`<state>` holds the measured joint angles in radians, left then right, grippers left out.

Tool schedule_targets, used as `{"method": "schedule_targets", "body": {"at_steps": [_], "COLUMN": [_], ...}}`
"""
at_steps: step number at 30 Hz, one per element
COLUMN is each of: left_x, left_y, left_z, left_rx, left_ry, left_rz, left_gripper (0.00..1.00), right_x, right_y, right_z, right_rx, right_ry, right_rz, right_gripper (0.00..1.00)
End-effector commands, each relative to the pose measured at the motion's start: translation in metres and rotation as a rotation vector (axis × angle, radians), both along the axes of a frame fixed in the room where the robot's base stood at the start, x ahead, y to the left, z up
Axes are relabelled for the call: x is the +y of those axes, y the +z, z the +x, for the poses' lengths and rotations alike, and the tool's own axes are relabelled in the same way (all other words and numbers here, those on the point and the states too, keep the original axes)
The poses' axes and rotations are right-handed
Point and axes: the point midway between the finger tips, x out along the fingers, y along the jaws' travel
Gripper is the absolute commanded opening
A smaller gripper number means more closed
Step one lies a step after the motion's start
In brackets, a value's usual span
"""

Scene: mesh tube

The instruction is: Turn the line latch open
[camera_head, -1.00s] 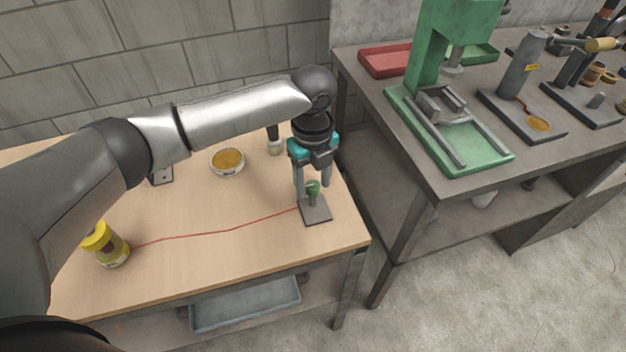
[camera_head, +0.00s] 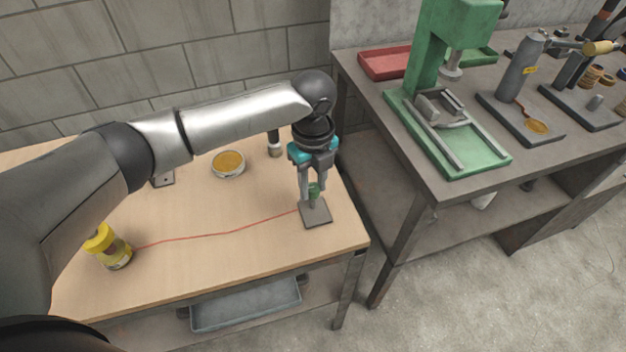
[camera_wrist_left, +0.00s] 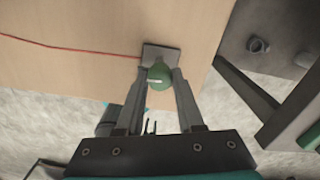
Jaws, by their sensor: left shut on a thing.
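The line latch is a green knob (camera_head: 314,190) on a small grey base plate (camera_head: 316,215) near the right edge of the wooden table. My left gripper (camera_head: 313,188) points down from above, its two fingers shut on the green knob. In the left wrist view the knob (camera_wrist_left: 160,76) sits between the fingertips, with the plate (camera_wrist_left: 161,55) behind it. A thin red line (camera_head: 230,232) runs from the plate leftward to a yellow-topped container (camera_head: 108,247). My right gripper is not in view.
A round dish with orange contents (camera_head: 228,164) stands on the table (camera_head: 190,265) behind the red line. A darker bench (camera_head: 440,190) with a green press (camera_head: 447,40) stands to the right, across a gap. The table's front middle is clear.

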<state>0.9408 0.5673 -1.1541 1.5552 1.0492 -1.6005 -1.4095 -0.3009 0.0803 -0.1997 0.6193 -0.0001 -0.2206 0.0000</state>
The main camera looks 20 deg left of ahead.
Motion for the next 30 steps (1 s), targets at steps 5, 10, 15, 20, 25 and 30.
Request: {"method": "schedule_targets", "body": {"at_steps": [5,10,15,20,25,30], "left_x": [0.000,0.000,-0.001,-0.001,-0.001,-0.001], "left_y": [0.005,0.006,0.006,0.005,0.004,0.004], "left_z": [-0.001,-0.001,-0.001,-0.001,-0.001,-0.001], "left_rx": [0.006,0.006,0.006,0.006,0.006,0.005], "left_ry": [0.096,0.229,0.384,0.536,0.699,0.860], "left_rz": [0.002,0.000,0.000,0.001,0.001,0.002], "left_gripper": [0.00,0.00,0.00,0.00,0.00,0.00], "right_x": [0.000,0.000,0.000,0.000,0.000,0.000], "right_y": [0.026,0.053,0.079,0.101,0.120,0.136], "right_z": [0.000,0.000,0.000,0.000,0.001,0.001], "right_rx": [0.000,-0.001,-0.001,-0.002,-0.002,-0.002], "right_ry": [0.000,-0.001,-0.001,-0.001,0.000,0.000], "right_rz": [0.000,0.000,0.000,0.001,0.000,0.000], "right_gripper": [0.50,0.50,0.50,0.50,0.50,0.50]}}
